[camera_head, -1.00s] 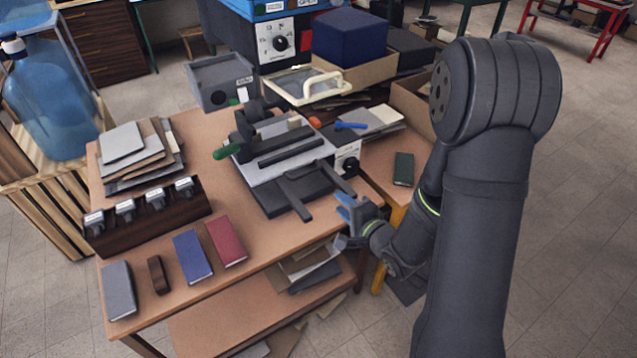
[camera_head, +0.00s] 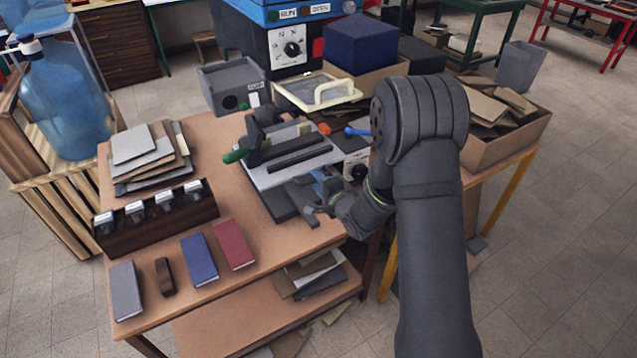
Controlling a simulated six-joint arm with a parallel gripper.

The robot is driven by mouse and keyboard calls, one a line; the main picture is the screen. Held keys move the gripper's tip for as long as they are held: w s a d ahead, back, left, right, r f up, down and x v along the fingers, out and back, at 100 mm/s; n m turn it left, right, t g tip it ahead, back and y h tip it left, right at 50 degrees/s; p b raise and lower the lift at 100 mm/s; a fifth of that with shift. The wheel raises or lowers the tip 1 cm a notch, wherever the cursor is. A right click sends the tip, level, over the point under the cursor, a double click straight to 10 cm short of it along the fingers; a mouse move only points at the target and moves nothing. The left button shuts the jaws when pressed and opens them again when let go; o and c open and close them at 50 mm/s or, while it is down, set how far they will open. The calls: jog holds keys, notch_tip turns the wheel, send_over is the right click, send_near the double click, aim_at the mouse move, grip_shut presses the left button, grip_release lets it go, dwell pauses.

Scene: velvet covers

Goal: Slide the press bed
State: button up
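The press (camera_head: 290,155) stands at the right part of the wooden table. It has a light grey plate with dark bars on top and a green-tipped lever (camera_head: 235,156) at its left. The dark press bed (camera_head: 278,204) shows below the plate at the front; its handle bar is mostly hidden behind my gripper. My gripper (camera_head: 316,190), with blue on its fingers, is at the front right of the bed, at the handle. I cannot tell whether it touches the handle or how far its fingers are apart.
A blue book (camera_head: 196,259), a red book (camera_head: 234,245), a grey book (camera_head: 126,290) and a dark block (camera_head: 165,277) lie at the table's front left. A dark rack (camera_head: 155,218) stands behind them. A box of scraps (camera_head: 505,140) is right of my arm.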

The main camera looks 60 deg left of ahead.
grip_shut()
jog(key=shift+a, duration=0.1)
jog(key=shift+r+x, duration=0.2)
jog(key=shift+x, duration=0.85)
jog(key=shift+r+x, duration=0.25)
jog(key=shift+x, duration=0.8)
jog(key=shift+a+r, duration=0.1)
jog(key=shift+a, duration=0.05)
grip_release()
